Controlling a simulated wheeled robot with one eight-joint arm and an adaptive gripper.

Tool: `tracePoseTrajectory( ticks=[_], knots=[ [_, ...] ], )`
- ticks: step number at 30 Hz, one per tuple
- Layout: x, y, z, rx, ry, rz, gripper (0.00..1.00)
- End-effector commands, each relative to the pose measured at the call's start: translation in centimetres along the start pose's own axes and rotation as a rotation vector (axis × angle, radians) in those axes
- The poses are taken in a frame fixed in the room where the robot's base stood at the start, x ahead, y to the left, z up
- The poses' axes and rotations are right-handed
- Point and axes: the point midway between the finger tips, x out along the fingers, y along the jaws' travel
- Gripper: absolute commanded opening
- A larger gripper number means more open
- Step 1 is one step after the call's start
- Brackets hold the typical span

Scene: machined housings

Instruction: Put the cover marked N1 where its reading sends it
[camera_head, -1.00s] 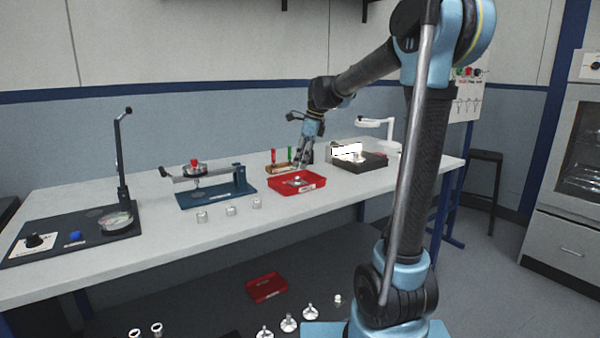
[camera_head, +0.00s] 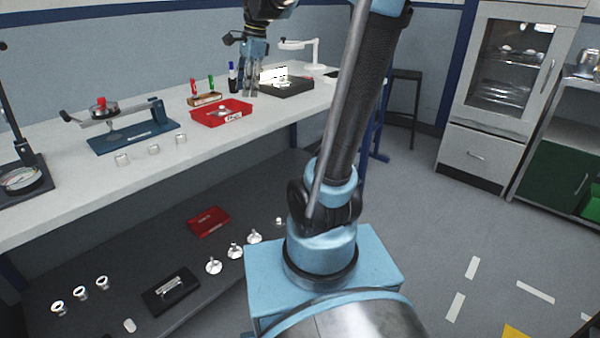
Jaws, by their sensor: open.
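My gripper (camera_head: 250,92) hangs at the back of the bench, fingers pointing down and apart, nothing seen between them. It appears between the red tray (camera_head: 243,112) and the black box (camera_head: 299,91); its height above the bench is unclear. A round metal part (camera_head: 220,112) lies in the red tray. Several small metal pieces (camera_head: 154,149) stand in a row on the bench front. Flanged metal parts with stems (camera_head: 235,252) and ring-like parts (camera_head: 80,294) stand on the lower shelf. No N1 mark is legible, so I cannot tell which part is that cover.
A wooden pen holder (camera_head: 205,99) is behind the tray. A second red tray (camera_head: 208,221) lies on the lower shelf. Floor at right is clear.

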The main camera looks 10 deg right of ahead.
Motion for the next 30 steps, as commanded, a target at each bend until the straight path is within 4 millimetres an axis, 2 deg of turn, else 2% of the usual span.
tracePoseTrajectory(
  ticks=[1, 3, 11, 21, 25, 30],
  knots=[
    [0.5, 1.9, -0.7, -0.063, 0.012, -0.004, 0.4],
    [1.3, 4.3, -1.6, -0.169, 0.03, -0.008, 0.4],
    [5.1, 13.0, -4.5, -0.561, 0.101, -0.003, 0.4],
    [12.0, 23.5, -7.8, -1.066, 0.19, 0.055, 0.4],
    [14.4, 26.3, -8.6, -1.217, 0.211, 0.083, 0.4],
    [16.1, 28.2, -9.4, -1.326, 0.226, 0.108, 0.4]
  ],
)
